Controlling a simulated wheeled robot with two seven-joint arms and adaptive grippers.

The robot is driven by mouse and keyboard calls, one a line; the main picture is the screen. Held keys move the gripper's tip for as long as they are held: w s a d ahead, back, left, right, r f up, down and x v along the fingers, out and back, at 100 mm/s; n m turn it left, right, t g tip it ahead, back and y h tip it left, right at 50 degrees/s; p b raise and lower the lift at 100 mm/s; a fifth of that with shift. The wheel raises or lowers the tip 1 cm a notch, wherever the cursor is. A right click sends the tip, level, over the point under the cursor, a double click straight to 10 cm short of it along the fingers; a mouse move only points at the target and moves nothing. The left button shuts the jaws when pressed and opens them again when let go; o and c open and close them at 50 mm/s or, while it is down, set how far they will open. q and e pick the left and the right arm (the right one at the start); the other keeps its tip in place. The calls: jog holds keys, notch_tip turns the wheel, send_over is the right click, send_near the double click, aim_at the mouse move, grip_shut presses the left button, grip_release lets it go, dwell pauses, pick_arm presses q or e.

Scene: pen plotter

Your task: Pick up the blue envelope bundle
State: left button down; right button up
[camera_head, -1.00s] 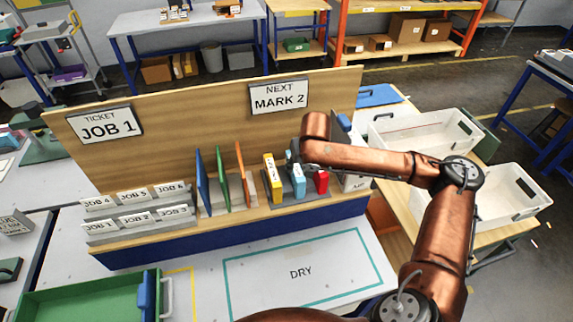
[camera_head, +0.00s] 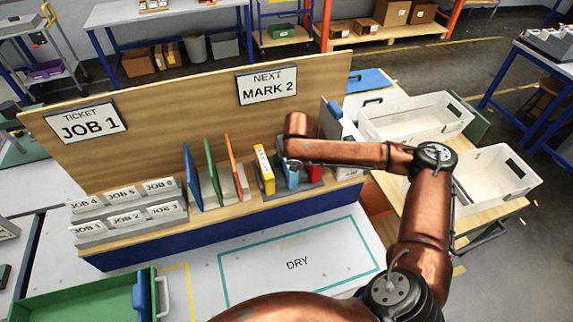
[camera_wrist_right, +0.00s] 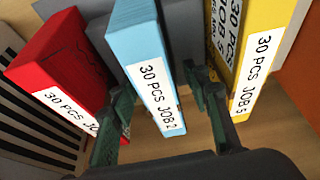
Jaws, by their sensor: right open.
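The light blue envelope bundle (camera_wrist_right: 145,55) stands upright in the middle of the right wrist view, with a white label reading "30 PCS JOB 2". My right gripper (camera_wrist_right: 160,90) is open, with one dark finger on each side of the bundle. I cannot tell whether the fingers touch it. In the head view the blue bundle (camera_head: 292,178) shows only partly below my right arm, between the yellow and red bundles. My left gripper is not in view.
A red bundle (camera_wrist_right: 60,60) and a yellow bundle (camera_wrist_right: 257,50) stand close beside the fingers. Blue, green and orange upright panels (camera_head: 210,172) stand left of the bundles. A clear DRY area (camera_head: 297,263) lies in front. White bins (camera_head: 415,123) are at right.

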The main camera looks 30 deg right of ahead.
jog(key=shift+r, duration=0.1)
grip_shut()
dwell(0.3)
